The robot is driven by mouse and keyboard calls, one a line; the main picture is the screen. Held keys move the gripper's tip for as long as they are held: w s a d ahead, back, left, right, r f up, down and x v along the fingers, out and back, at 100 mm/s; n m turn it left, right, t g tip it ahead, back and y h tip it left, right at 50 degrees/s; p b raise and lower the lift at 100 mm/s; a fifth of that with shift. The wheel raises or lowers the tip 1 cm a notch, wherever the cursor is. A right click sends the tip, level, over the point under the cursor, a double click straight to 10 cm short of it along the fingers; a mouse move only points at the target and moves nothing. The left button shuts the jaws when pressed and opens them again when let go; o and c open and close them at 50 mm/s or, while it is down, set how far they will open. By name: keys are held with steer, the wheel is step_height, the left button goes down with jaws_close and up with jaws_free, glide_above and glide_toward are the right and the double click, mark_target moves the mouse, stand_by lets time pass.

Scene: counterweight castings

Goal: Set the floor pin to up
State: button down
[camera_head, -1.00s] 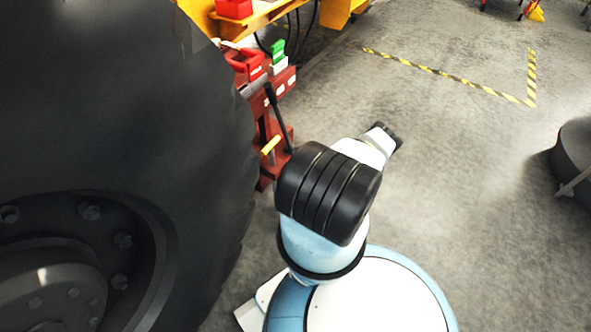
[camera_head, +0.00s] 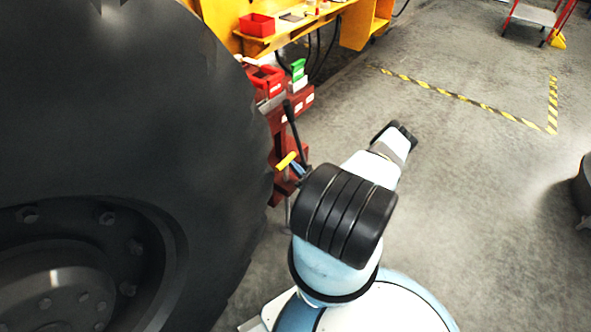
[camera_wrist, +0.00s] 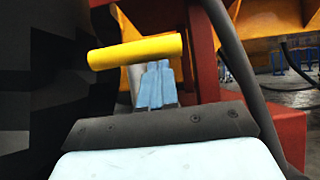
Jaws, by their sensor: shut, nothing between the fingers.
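A yellow cross handle (camera_head: 286,160), which looks like the floor pin's grip, is on the dark red stand beside the big tyre. In the wrist view the yellow handle (camera_wrist: 132,52) lies nearly level, with a grey upright part below it. My gripper's blue fingers (camera_wrist: 158,70) are together and empty, with their tips close to the handle's underside, right of its middle. I cannot tell whether they touch it. In the head view my gripper (camera_head: 297,169) shows as a small blue patch just right of the handle; my arm hides the rest.
A black lever (camera_head: 291,122) rises from the red stand (camera_head: 276,145) close to my gripper. The huge black tyre (camera_head: 130,110) fills the left side. A yellow bench (camera_head: 300,25) with a red bin (camera_head: 257,25) stands behind. Open floor with striped tape (camera_head: 470,100) lies to the right.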

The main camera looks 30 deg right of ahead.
step_height(320, 180, up, 12)
stand_by(0.6)
steer(key=shift+w, duration=0.1)
steer(key=w+f+v, duration=0.1)
steer(key=f+v, duration=0.1)
steer(key=v, duration=1.1)
steer(key=shift+a+f, duration=0.15)
steer(key=shift+f, duration=0.3)
